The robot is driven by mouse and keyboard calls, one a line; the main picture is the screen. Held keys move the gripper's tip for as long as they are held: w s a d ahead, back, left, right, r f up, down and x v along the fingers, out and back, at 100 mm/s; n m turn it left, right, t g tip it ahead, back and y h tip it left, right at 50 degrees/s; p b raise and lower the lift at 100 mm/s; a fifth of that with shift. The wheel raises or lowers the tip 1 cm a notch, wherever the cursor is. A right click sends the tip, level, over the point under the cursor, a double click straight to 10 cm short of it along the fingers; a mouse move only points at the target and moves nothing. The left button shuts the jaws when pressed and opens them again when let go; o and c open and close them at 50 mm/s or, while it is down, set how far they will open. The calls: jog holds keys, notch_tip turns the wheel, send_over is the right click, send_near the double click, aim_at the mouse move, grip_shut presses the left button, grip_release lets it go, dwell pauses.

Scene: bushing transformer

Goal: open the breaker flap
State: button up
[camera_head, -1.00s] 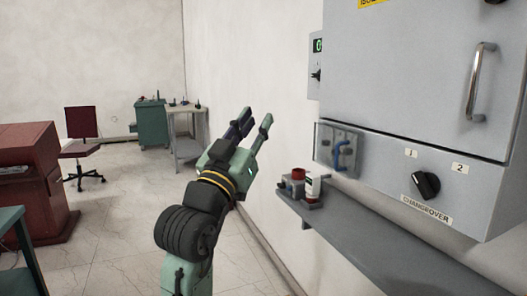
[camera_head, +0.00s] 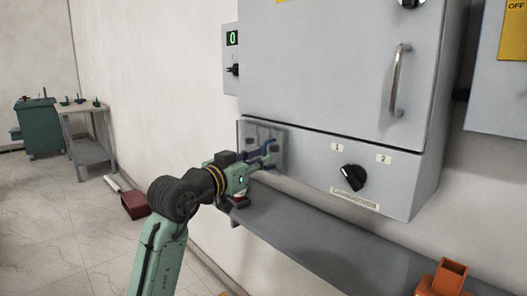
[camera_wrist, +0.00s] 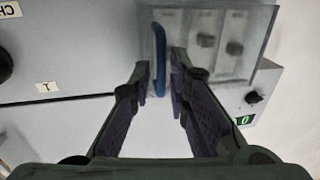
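The breaker flap is a clear cover (camera_head: 246,133) at the lower left of the grey cabinet, with a blue handle (camera_head: 266,148). It looks closed over the grey breakers behind it. In the wrist view, which is turned upside down, the flap (camera_wrist: 260,45) shows at the top with its blue handle (camera_wrist: 160,50). My gripper (camera_head: 268,160) is at the handle. In the wrist view its two fingers (camera_wrist: 160,82) are apart, one on each side of the handle's end, with gaps visible. Contact cannot be told. The gripper partly hides the handle in the head view.
A black changeover knob (camera_head: 352,178) sits right of the flap. A grey shelf (camera_head: 330,240) runs below the cabinet, with an orange item (camera_head: 445,278) at right. A small switch box (camera_head: 231,60) is at the upper left. Floor at left is mostly free.

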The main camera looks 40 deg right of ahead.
jog(key=shift+p+x, duration=0.3)
jog(key=shift+x, duration=1.15)
jog(key=shift+c, duration=0.2)
grip_shut()
